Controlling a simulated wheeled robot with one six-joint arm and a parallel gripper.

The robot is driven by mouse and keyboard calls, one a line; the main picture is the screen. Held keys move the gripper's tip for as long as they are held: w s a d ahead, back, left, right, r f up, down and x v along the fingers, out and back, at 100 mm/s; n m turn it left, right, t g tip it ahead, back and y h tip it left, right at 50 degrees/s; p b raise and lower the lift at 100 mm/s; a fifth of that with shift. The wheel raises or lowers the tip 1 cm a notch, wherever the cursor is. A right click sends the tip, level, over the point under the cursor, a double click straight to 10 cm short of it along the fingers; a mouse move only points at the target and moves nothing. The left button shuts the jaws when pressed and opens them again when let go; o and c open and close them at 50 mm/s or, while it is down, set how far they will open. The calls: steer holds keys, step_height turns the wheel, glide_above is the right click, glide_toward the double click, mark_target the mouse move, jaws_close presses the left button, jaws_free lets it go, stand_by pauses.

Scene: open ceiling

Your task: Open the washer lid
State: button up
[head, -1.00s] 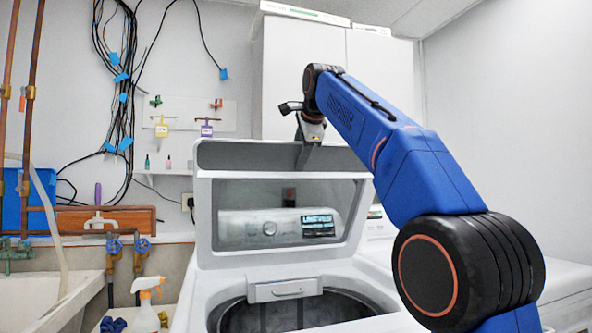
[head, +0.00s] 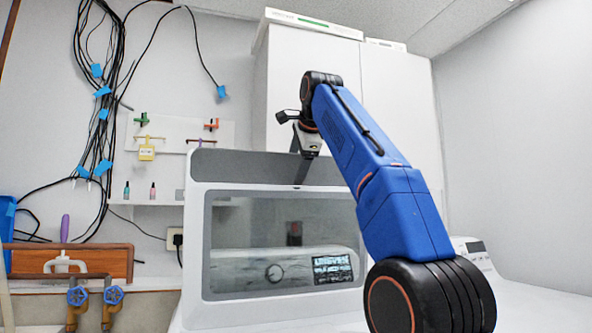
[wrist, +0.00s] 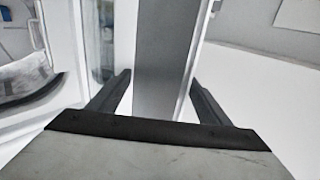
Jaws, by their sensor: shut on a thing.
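The washer lid (head: 195,250) stands raised, about upright, with a white frame, a dark grey top band and a clear window. Through the window I see the washer's control panel (head: 283,273) with its knob and lit display. My gripper (head: 304,165) is at the lid's top edge, its tips partly hidden by the grey band. In the wrist view, my gripper (wrist: 162,98) has a finger on each side of the lid's grey edge (wrist: 165,60) and is shut on it. The tub opening is out of the head view.
White cabinets (head: 320,95) stand behind the washer. Another white appliance (head: 475,250) is at the right. A pegboard (head: 170,150), hanging cables and blue valve handles (head: 113,295) are at the left.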

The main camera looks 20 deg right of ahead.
steer(key=shift+o, duration=0.4)
steer(key=shift+w+f, duration=0.25)
steer(key=shift+w, duration=0.45)
steer(key=o, duration=1)
steer(key=shift+c, duration=0.2)
steer(key=shift+w, duration=0.1)
steer(key=shift+c, duration=1.1)
steer(key=v, duration=0.4)
steer(key=shift+r, duration=0.2)
steer(key=c, duration=0.5)
steer(key=shift+v, duration=1.15)
steer(key=shift+s+f, duration=0.15)
steer(key=shift+s, duration=5.95)
steer(key=shift+c, duration=0.4)
